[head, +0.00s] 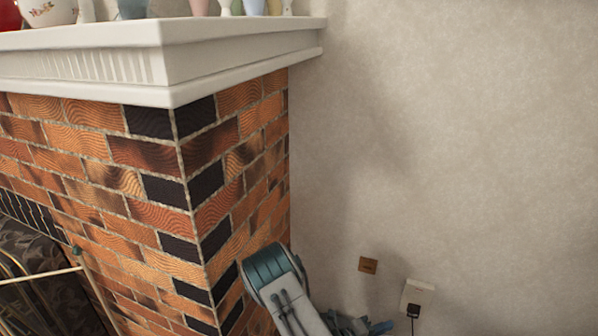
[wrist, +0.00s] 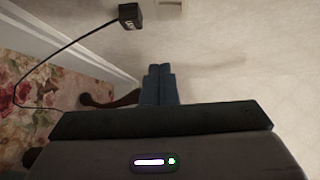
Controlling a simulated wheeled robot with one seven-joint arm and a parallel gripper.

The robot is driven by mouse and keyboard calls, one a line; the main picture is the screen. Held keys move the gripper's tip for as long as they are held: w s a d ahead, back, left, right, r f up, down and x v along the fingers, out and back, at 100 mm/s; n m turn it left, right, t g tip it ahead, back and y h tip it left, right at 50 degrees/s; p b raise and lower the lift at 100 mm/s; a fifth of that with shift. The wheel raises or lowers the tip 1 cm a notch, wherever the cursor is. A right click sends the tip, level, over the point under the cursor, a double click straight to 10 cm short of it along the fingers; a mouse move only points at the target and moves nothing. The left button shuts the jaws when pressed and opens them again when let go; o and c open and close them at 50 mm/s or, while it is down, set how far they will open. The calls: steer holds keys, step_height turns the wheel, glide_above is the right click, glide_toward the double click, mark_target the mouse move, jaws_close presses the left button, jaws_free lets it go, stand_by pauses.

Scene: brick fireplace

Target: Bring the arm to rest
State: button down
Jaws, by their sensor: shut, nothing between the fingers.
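My gripper (wrist: 159,70) shows in the wrist view as two dark blue fingers side by side, closed together with nothing between them. In the head view, my grey and teal arm is at the bottom, in front of the wall just right of the brick corner. Blue parts at the arm's end also show at the bottom edge there, but the fingertips cannot be made out clearly.
The brick fireplace (head: 150,190) with its white mantel (head: 240,52) fills the left; vases stand on top. A brown wall plate (head: 368,265) and a white outlet (head: 416,297) with a black plug are on the plain wall. The wrist view shows a black cord (wrist: 85,36) and floral carpet (wrist: 35,95).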

steer(key=s+a+r+m+g+y+p, duration=0.1)
steer(key=s+r+m+g+y+p, duration=0.15)
steer(key=r+m, duration=0.55)
steer(key=s+a+r+m+g+y+p, duration=0.1)
steer(key=s+r+m+g+y+p, duration=0.2)
steer(key=r+m, duration=0.5)
steer(key=s+a+r+m+g+y+p, duration=0.1)
steer(key=s+r+m+g+p, duration=0.25)
steer(key=r, duration=0.75)
steer(key=s+a+r+m+t+y+p, duration=0.2)
steer(key=r+m, duration=0.4)
steer(key=r, duration=0.3)
steer(key=s+a+r+m+t+y+p, duration=0.2)
steer(key=s+a+r+m+y+p, duration=0.2)
steer(key=r, duration=0.5)
steer(key=s+a+r+m+t+y+p, duration=0.3)
steer(key=s+a+r+m+y+p, duration=0.1)
steer(key=r+m, duration=0.5)
steer(key=a+m+p, duration=0.1)
steer(key=p, duration=0.1)
steer(key=shift+s+r+p, duration=0.15)
steer(key=shift+s+p, duration=0.1)
steer(key=shift+p, duration=0.15)
steer(key=shift+d, duration=0.1)
